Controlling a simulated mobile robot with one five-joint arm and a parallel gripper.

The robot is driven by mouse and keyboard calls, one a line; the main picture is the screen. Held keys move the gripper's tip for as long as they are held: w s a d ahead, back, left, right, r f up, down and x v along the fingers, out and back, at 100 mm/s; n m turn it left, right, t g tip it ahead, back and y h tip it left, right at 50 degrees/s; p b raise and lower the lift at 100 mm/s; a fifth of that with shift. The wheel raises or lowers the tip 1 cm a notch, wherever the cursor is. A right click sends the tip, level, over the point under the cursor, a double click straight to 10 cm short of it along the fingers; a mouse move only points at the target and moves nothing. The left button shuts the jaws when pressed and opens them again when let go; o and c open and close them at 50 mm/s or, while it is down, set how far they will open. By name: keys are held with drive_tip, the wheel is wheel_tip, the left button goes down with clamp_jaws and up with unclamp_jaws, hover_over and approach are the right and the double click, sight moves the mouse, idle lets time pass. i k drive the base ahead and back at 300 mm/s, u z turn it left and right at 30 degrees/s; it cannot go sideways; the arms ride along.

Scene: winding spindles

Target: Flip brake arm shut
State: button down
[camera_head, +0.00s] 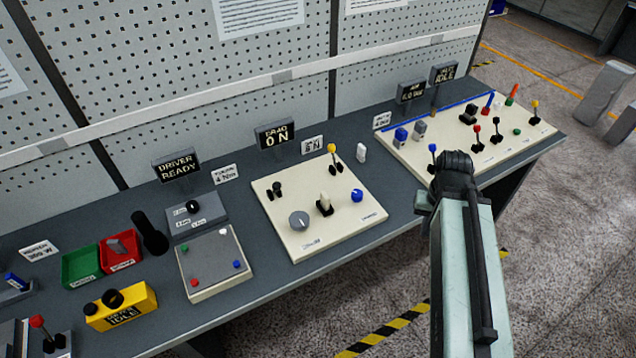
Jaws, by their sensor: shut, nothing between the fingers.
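A cream panel (279,214) in the middle of the bench carries a yellow-knobbed lever (332,149), a black lever (277,187), a pale toggle (324,203), a grey dial (299,220) and a blue knob (357,195). A second cream panel (416,156) at the right carries several levers, among them one red-knobbed (477,131) and one yellow-knobbed (534,106). I cannot tell which lever is the brake arm; the labels are too small to read. My arm rises at the right, its dark joint overlapping the right panel's front edge. My gripper's fingers do not show.
A perforated wall (250,80) backs the bench. The floor in front is open, with a striped line.

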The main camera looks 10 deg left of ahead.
sight(276, 186)
drive_tip(key=z, duration=0.15)
drive_tip(key=k, duration=1.4)
drive_tip(key=u, duration=1.7)
drive_tip(key=i, duration=1.55)
drive_tip(key=z, duration=0.05)
